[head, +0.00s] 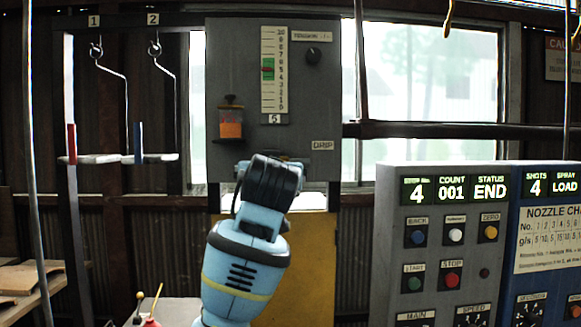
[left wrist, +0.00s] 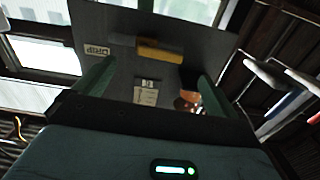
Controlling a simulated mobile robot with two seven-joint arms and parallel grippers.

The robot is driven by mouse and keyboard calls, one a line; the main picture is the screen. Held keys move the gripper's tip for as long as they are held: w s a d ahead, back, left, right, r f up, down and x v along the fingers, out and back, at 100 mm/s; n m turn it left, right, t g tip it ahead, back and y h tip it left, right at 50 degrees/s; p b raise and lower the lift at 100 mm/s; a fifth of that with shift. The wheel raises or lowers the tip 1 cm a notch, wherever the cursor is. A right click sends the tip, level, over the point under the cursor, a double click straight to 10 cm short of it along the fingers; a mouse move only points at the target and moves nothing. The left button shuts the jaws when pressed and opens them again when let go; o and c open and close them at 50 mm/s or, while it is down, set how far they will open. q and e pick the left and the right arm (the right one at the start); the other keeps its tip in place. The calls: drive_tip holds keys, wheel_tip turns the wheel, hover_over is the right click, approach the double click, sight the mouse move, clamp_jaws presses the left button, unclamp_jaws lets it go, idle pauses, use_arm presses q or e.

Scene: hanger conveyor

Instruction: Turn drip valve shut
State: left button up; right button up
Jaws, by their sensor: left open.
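The drip valve seems to be the short yellow-brown bar (left wrist: 160,50) on the grey panel in the left wrist view, lying roughly crosswise near the DRIP label (left wrist: 97,50). My left gripper (left wrist: 155,70) is open and faces the panel, its green fingers apart with nothing between their tips. The bar appears just beyond the fingers; I cannot tell if they touch it. In the head view my left arm hides the valve and the fingers, while the DRIP label (head: 322,145) shows to their right. My right gripper is not in view.
An orange oil cup (head: 231,122) sits on the panel's left side, beside a green-marked scale (head: 268,70) and a black knob (head: 313,54). A control box (head: 440,240) stands at right. Hangers (head: 95,158) are at left.

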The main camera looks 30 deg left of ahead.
use_arm(q)
drive_tip(key=x, duration=0.7)
drive_tip(key=shift+w+a+r, duration=0.2)
drive_tip(key=shift+a+r, duration=0.1)
drive_tip(key=shift+r, duration=0.05)
drive_tip(key=shift+c, duration=0.2)
drive_tip(key=c, duration=1.4)
drive_tip(key=shift+o, duration=0.2)
drive_tip(key=shift+w, duration=0.1)
